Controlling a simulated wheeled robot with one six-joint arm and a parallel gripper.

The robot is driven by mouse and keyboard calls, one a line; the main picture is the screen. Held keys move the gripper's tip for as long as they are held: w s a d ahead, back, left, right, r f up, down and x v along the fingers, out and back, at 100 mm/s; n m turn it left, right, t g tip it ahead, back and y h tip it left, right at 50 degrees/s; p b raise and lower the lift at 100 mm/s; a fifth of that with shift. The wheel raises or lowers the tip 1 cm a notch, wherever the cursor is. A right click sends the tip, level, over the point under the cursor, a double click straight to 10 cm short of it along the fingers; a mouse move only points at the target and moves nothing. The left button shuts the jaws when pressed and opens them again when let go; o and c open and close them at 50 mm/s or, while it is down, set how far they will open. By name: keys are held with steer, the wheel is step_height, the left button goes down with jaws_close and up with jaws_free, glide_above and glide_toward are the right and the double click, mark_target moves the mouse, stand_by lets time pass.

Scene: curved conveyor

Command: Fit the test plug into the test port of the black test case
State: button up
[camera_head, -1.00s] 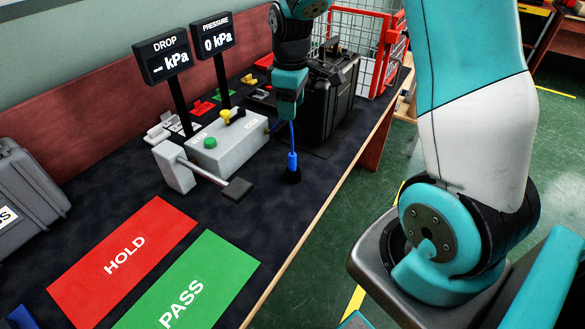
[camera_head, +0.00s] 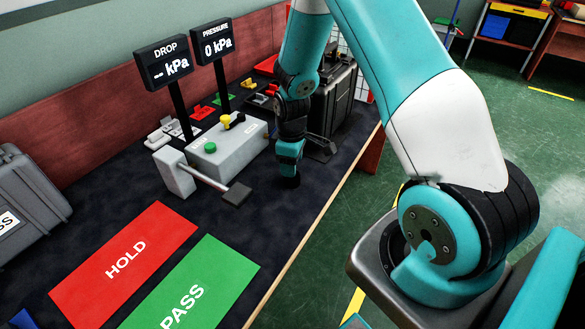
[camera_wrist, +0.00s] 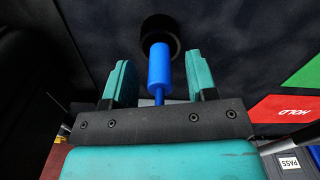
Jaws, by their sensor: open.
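The blue test plug (camera_wrist: 159,68) stands in a round black holder (camera_wrist: 160,32) on the dark bench mat. My gripper (camera_wrist: 160,80) is open, with a teal finger on each side of the plug and a gap visible at both sides. In the head view my gripper (camera_head: 289,168) points down over the holder (camera_head: 290,183) and hides the blue plug. The black test case (camera_head: 335,100) stands upright just behind my gripper, partly covered by my arm. I cannot make out its test port.
Red HOLD (camera_head: 120,260) and green PASS (camera_head: 195,285) mats lie in front. A grey case (camera_head: 30,200) stands at left.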

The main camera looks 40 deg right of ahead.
steer(key=shift+f, duration=0.8)
jaws_close()
steer(key=shift+r, duration=0.1)
